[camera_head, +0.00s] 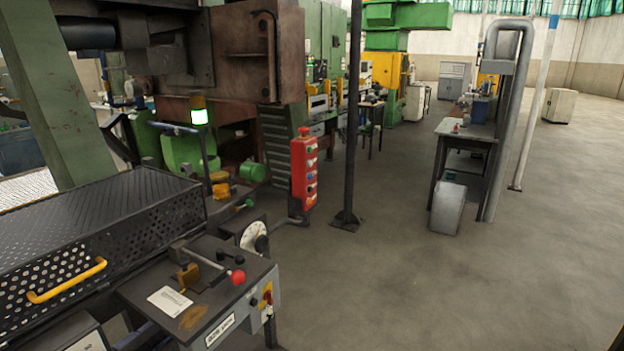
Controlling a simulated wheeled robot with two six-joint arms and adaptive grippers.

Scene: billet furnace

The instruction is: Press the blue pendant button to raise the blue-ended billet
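The red pendant (304,172) hangs upright near the middle of the camera_head view. It has a red mushroom knob (304,131) on top and a column of small coloured buttons on its right-hand face. A small blue button (310,174) shows about midway down that column; the buttons are small and their colours are hard to separate. I cannot make out a blue-ended billet. Neither of my grippers is in view, and nothing touches the pendant.
A control bench (205,290) with a red-knobbed lever (237,277) stands at front left, beside a perforated black guard (100,235). A dark post (350,120) stands right of the pendant. A workbench (465,130) stands farther right. The floor (400,280) at front right is clear.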

